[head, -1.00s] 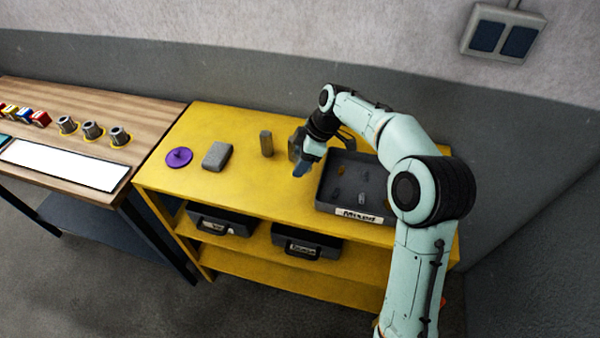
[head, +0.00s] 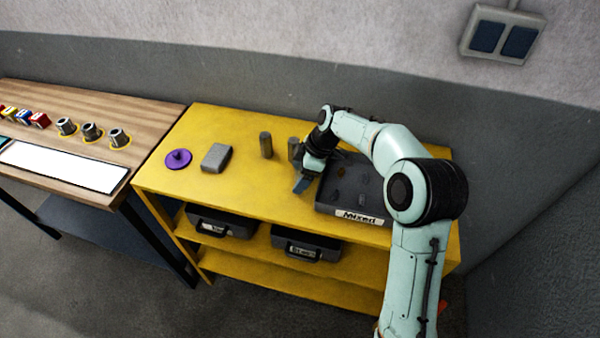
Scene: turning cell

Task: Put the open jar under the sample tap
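I cannot make out an open jar or a sample tap in the head view. My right gripper (head: 302,183) is low over the yellow bench (head: 240,186), at the left edge of the dark tray marked "Mixed" (head: 358,217). Its fingers point down and towards the front, and they are too small and overlapped to show whether they are apart or hold anything. A dark upright cylinder (head: 294,148) stands just behind the gripper, partly hidden by it. A brownish cylinder (head: 265,145) stands to its left. My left gripper is out of view.
A grey block (head: 216,157) and a purple knobbed disc (head: 178,159) are on the left of the bench. Small parts lie in the tray. Two dark cases (head: 222,222) (head: 305,246) sit on the shelf below. A wooden table (head: 140,112) with several metal pieces adjoins at left.

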